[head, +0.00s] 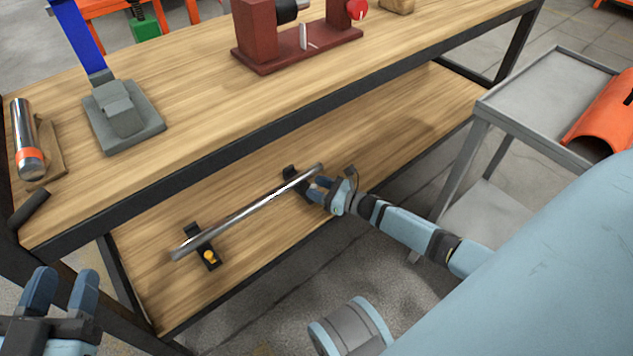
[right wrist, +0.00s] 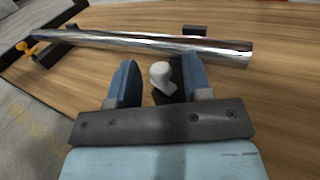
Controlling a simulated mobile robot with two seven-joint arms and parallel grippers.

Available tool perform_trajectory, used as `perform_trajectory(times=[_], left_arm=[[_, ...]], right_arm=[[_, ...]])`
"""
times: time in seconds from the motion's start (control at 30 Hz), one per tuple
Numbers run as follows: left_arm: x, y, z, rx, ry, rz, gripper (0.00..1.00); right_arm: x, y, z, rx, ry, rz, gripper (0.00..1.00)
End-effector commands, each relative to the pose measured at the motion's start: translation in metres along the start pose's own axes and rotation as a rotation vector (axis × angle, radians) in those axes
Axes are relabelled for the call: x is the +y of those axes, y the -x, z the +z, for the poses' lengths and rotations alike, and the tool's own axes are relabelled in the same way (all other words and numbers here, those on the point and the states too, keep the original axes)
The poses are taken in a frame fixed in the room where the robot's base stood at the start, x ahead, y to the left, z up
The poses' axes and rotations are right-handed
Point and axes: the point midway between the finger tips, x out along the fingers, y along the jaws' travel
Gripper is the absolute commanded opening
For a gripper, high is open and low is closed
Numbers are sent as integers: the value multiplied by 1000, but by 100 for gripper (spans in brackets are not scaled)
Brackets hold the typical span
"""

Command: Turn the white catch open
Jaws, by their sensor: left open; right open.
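The white catch (right wrist: 160,73) is a small rounded knob on a dark holder, seen in the right wrist view just in front of a shiny metal bar (right wrist: 150,42). My right gripper (head: 317,189) is open, with one finger on each side of the catch; I cannot tell whether either touches it. In the head view the gripper hides the catch. The bar (head: 250,209) lies across two black holders on the lower shelf (head: 165,300). My left gripper (head: 62,288) is open and empty at the lower left of the head view, away from the bar.
A yellow catch (head: 209,257) is on the left black holder. The upper tabletop (head: 200,70) overhangs the lower shelf behind the bar and carries a red fixture (head: 300,45) and a grey block (head: 124,115). A grey cart (head: 545,85) stands at the right.

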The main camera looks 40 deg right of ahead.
Motion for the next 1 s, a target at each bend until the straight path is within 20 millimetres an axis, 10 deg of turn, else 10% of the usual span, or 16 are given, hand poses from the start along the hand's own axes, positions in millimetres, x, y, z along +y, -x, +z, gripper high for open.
perform_trajectory(times=[0.37, 0.57, 1.0], left_arm=[[-1, 1, -1, 9, -21, 3, 43], [-1, 1, -1, 7, -22, 4, 43], [-1, 0, -2, 11, -12, -1, 43]], right_arm=[[0, -6, 0, 0, 0, 0, 45], [0, -6, 0, 0, 0, 0, 0], [-4, -8, 1, 0, 5, 271, 0]])
